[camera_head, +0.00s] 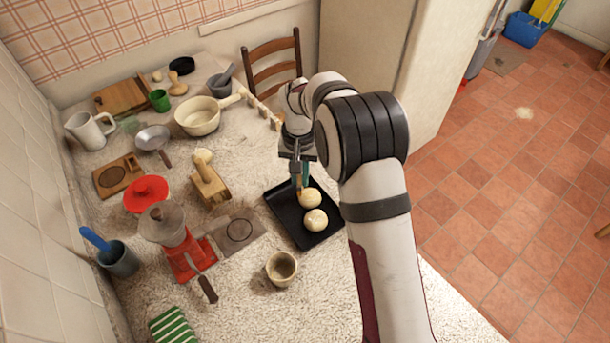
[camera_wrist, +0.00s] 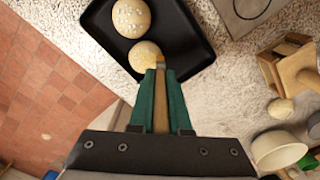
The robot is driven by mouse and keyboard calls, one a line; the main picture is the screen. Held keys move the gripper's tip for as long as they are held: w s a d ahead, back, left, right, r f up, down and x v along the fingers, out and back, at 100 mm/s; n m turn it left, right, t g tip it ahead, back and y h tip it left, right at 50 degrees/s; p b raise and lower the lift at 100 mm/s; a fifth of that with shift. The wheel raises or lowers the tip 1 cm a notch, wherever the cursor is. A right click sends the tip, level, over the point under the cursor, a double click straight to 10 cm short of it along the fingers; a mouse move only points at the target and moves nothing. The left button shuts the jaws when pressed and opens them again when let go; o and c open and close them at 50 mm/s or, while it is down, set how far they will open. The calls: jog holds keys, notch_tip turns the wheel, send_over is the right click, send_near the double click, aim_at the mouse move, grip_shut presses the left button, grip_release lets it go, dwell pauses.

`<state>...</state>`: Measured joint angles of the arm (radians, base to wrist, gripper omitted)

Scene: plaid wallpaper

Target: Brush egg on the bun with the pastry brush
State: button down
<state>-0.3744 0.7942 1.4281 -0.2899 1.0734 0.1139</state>
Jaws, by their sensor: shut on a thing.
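My gripper (camera_head: 301,178) has green fingers and points down over the black tray (camera_head: 284,214). In the wrist view the fingers (camera_wrist: 160,75) are shut on the tan handle of the pastry brush (camera_wrist: 160,98). The brush tip is at the edge of the nearer pale round bun (camera_wrist: 142,53); I cannot tell whether it touches. This bun also shows in the head view (camera_head: 311,197), just right of the gripper. A second bun (camera_head: 316,220) sits beside it on the tray and shows light specks in the wrist view (camera_wrist: 131,17). I cannot make out any egg.
A beige cup (camera_head: 282,268) stands in front of the tray. A cream saucepan (camera_head: 199,117) is behind.

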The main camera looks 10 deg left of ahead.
jog(key=shift+d+f, duration=0.1)
jog(key=shift+d, duration=0.8)
jog(key=shift+a, duration=0.95)
dwell(1.6)
notch_tip(320, 180, up, 7)
jog(key=shift+r, duration=0.1)
dwell(0.4)
dwell(0.5)
jog(key=shift+d+f, duration=0.55)
jog(key=shift+f, duration=0.4)
jog(key=shift+d+f, duration=0.6)
jog(key=shift+f, duration=0.4)
jog(key=shift+d+f, duration=0.55)
jog(key=shift+f, duration=0.4)
